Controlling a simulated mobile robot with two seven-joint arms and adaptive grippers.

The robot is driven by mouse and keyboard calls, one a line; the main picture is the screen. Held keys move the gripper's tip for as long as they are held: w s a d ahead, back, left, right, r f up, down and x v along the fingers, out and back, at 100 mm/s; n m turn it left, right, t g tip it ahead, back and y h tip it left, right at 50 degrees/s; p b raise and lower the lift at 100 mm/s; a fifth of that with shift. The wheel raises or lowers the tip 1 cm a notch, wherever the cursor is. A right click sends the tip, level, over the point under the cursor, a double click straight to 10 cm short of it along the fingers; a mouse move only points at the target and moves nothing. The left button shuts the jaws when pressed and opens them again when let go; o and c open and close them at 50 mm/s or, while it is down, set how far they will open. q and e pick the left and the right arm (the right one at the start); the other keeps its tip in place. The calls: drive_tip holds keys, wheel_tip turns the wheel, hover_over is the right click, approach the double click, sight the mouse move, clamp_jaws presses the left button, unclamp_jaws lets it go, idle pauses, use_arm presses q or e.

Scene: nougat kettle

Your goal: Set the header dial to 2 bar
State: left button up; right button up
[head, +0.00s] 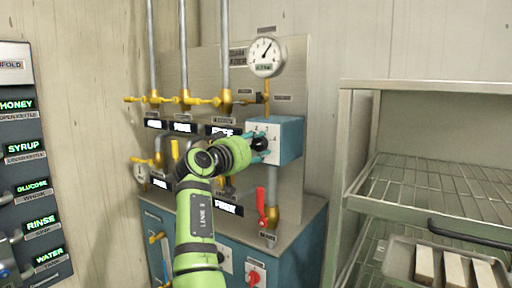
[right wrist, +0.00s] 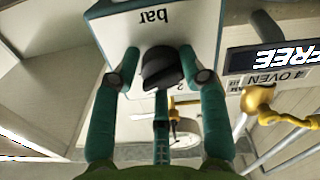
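The header dial is a black knob (head: 260,143) on the white face of a blue box (head: 290,138) on the wall panel. In the right wrist view the knob (right wrist: 162,68) shows close up, below the upside-down word "bar", with a "2" near its lower edge. My right gripper (head: 262,144) is at the box face. In the right wrist view its teal fingers (right wrist: 160,57) stand on either side of the knob, with a gap on the left; contact on the right is unclear. A third finger lies below. My left gripper is not in view.
A round pressure gauge (head: 265,56) is above the box, its needle pointing up and right. A red lever (head: 262,208) hangs below the box. A wire rack (head: 430,180) stands at right.

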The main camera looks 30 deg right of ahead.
drive_tip(key=shift+f, duration=0.15)
drive_tip(key=shift+c, duration=1.1)
drive_tip(key=n+p, duration=0.3)
drive_tip(key=n, duration=0.1)
drive_tip(key=shift+p, duration=0.35)
drive_tip(key=n+p, duration=0.4)
drive_tip(key=n, duration=0.1)
drive_tip(key=n+p, duration=0.5)
drive_tip(key=shift+s+d+r, duration=0.1)
drive_tip(key=shift+r, duration=0.15)
drive_tip(key=shift+f+n+p, duration=0.1)
drive_tip(key=shift+n+p, duration=1.75)
drive_tip(key=shift+n, duration=0.05)
